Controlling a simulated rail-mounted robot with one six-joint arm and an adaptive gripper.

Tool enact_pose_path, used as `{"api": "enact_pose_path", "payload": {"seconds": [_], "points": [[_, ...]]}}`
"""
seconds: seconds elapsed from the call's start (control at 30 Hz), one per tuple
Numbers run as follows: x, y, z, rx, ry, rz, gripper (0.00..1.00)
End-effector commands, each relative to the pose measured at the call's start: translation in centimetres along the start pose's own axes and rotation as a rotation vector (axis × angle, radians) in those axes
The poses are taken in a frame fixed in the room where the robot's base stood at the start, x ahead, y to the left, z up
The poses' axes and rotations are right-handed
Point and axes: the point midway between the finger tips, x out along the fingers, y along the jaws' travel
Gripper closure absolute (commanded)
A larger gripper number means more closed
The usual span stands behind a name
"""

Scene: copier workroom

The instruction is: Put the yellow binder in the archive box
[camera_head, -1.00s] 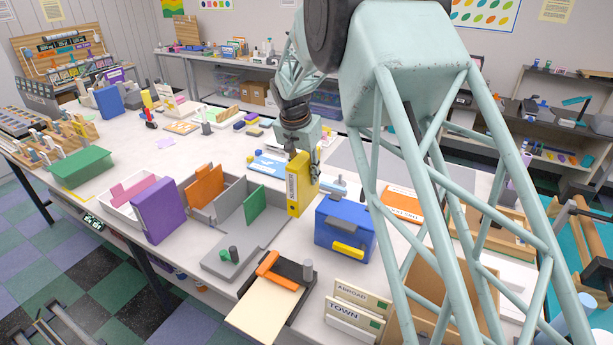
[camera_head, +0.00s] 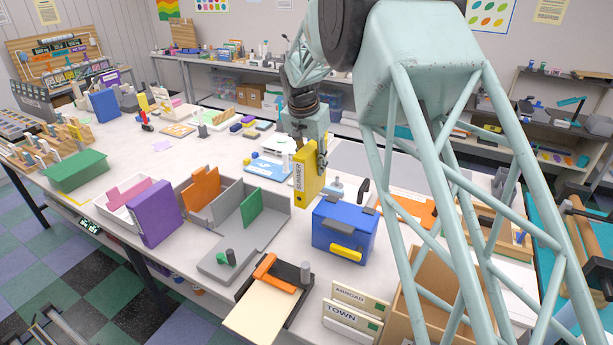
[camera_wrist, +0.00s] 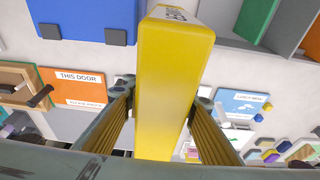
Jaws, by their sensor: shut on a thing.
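The yellow binder (camera_head: 309,180) is upright in my gripper (camera_head: 311,150), above the table beside the blue box. A label on its spine reads SUMMER. In the wrist view the yellow binder (camera_wrist: 172,90) fills the middle, with one finger of my gripper (camera_wrist: 165,112) on each side. My gripper is shut on it. An open brown box (camera_head: 427,282) at the lower right may be the archive box. My arm's lattice hides part of it, and I cannot see its whole inside.
The blue box (camera_head: 335,222) with a yellow handle stands just right of and nearer than the binder. A grey divided holder (camera_head: 262,232) and a purple binder (camera_head: 154,213) are to the left. TOWN and ABROAD cards (camera_head: 345,315) stand at the front edge, beside the brown box.

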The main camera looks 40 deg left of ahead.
Motion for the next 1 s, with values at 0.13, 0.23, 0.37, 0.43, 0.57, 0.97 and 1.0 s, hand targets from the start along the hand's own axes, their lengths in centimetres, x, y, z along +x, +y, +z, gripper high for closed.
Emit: {"api": "enact_pose_path", "payload": {"seconds": [0.13,0.23,0.37,0.43,0.57,0.97,1.0], "points": [[-1.6,1.5,-2.8,0.014,0.004,0.001,0.97],[-2.5,2.7,-4.3,0.023,0.004,0.004,0.97],[-3.2,4.4,-5.7,0.033,0.003,0.007,0.97],[-3.3,5.5,-6.4,0.040,0.003,0.009,0.97],[-3.2,7.6,-7.2,0.051,0.002,0.013,0.97],[-1.8,17.4,-9.2,0.102,0.002,0.028,0.97],[-1.7,18.5,-9.4,0.108,0.003,0.029,0.97]]}}
